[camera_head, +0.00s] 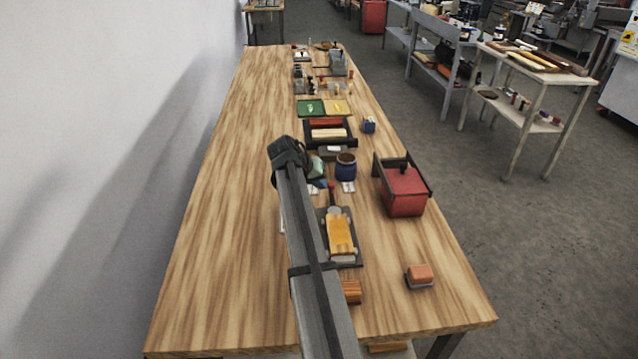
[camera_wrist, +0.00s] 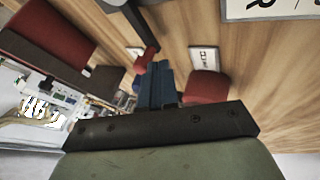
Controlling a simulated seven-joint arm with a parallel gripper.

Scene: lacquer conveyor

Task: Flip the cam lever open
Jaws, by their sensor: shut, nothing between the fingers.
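The clamp fixture (camera_head: 340,233) has a yellow-orange block on a dark base, on the bench beside my arm in the head view. What looks like its cam lever is a dark rod with a red knob (camera_head: 331,187) at the far end. In the wrist view a dark rod (camera_wrist: 141,27) with a red end lies just beyond my fingertips. My gripper (camera_head: 321,184) is low over the bench near that knob. Its blue fingers (camera_wrist: 157,85) are together and empty. I cannot tell whether they touch the knob. My arm partly hides the fixture's left side.
A dark blue jar (camera_head: 346,172) stands just beyond the fixture. A red bin with a dark frame (camera_head: 404,192) is to the right. An orange-topped block (camera_head: 419,275) lies near the front right. The bench (camera_head: 225,230) is clear left of my arm, up to the wall.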

